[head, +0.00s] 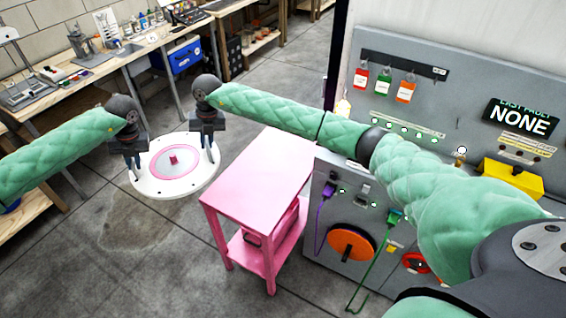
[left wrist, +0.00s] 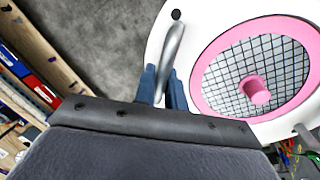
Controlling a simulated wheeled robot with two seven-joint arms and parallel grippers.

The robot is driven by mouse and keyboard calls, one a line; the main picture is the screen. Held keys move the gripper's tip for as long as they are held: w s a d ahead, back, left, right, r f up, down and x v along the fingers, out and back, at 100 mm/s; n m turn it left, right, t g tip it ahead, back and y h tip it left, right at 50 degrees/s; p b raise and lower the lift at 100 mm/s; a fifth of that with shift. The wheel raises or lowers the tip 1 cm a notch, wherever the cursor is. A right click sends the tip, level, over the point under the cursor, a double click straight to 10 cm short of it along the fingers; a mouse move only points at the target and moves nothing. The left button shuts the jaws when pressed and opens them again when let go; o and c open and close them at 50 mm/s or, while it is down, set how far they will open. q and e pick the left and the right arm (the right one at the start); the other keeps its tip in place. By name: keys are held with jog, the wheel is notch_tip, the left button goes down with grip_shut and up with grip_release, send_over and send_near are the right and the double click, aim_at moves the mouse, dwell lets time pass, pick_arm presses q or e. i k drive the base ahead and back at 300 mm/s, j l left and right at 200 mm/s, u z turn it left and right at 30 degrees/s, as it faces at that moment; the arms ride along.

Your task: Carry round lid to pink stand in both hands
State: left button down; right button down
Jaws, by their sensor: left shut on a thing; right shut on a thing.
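The round white lid (head: 150,186) has a pink ring and a pink centre knob. It hangs in the air between my two grippers, left of the pink stand. In the left wrist view the lid (left wrist: 205,35) shows a mesh inside its pink ring and a metal handle near its edge. My left gripper (head: 136,172) is shut on the lid's left handle; its blue fingers (left wrist: 163,88) straddle that handle. My right gripper (head: 210,152) is shut on the lid at its right side; the grip itself is small to see. The pink stand (head: 262,172) has a bare top and a lower shelf.
A grey panel cabinet (head: 440,120) with tags, an orange disc (head: 352,245) and cables stands right of the stand. A long wooden workbench (head: 130,50) with tools and a blue box (head: 177,56) runs along the back left. The concrete floor below the lid is clear.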

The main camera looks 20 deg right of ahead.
aim_at(270, 169)
jog(key=i+j+z, duration=0.2)
jog(key=z, duration=0.15)
jog(key=i+j+z, duration=0.15)
jog(key=j+z, duration=0.15)
jog(key=i+j+z, duration=0.1)
jog(key=j+z, duration=0.55)
jog(key=i+j, duration=0.05)
jog(key=j, duration=0.05)
